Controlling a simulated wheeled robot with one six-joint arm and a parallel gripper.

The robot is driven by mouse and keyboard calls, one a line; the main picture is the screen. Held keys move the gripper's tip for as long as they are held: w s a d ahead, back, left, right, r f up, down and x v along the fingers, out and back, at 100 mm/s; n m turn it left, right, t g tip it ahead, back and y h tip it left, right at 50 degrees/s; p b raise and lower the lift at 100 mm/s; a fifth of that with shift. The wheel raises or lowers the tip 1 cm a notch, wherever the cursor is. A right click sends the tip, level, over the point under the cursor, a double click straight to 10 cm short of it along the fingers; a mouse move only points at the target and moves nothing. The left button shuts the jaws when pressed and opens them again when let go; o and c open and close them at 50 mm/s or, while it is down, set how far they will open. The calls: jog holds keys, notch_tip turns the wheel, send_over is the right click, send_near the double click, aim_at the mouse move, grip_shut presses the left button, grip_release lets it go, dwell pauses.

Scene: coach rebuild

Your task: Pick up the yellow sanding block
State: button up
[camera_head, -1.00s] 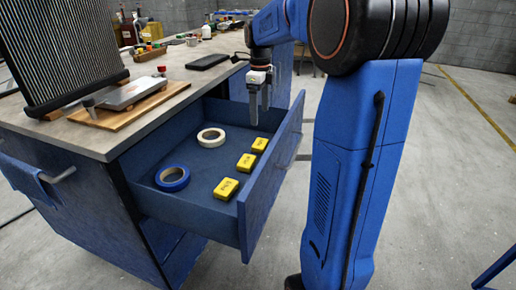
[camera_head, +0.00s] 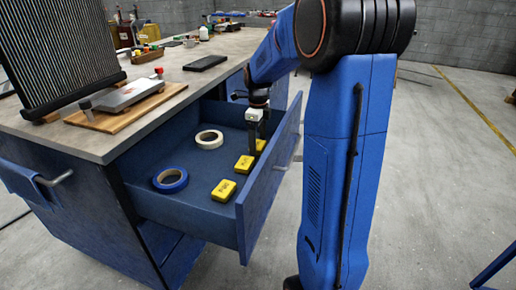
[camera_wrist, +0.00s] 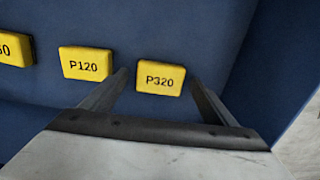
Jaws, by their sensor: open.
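Several yellow sanding blocks lie in a row on the floor of the open blue drawer. In the wrist view, one marked P320 (camera_wrist: 161,77) lies between my fingertips, one marked P120 (camera_wrist: 85,63) is left of it, and another (camera_wrist: 14,50) is cut off at the left edge. In the head view, the near block (camera_head: 223,190) and the middle block (camera_head: 244,164) are clear; the far block (camera_head: 261,145) is partly hidden by my fingers. My gripper (camera_head: 257,144) is open, pointing down into the drawer at the far block. I cannot tell whether it touches it.
A blue tape roll (camera_head: 170,180) and a white tape roll (camera_head: 209,139) lie in the drawer (camera_head: 203,215). The drawer's front panel (camera_head: 268,190) stands close beside the blocks and my gripper. The bench top (camera_head: 60,125) holds tools at the left.

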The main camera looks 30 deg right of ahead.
aim_at(258, 144)
jog(key=shift+f, duration=0.35)
jog(key=shift+c, duration=0.2)
jog(key=c, duration=1.1)
jog(key=shift+r, duration=0.15)
notch_tip(258, 144, up, 18)
jog(key=shift+f, duration=0.1)
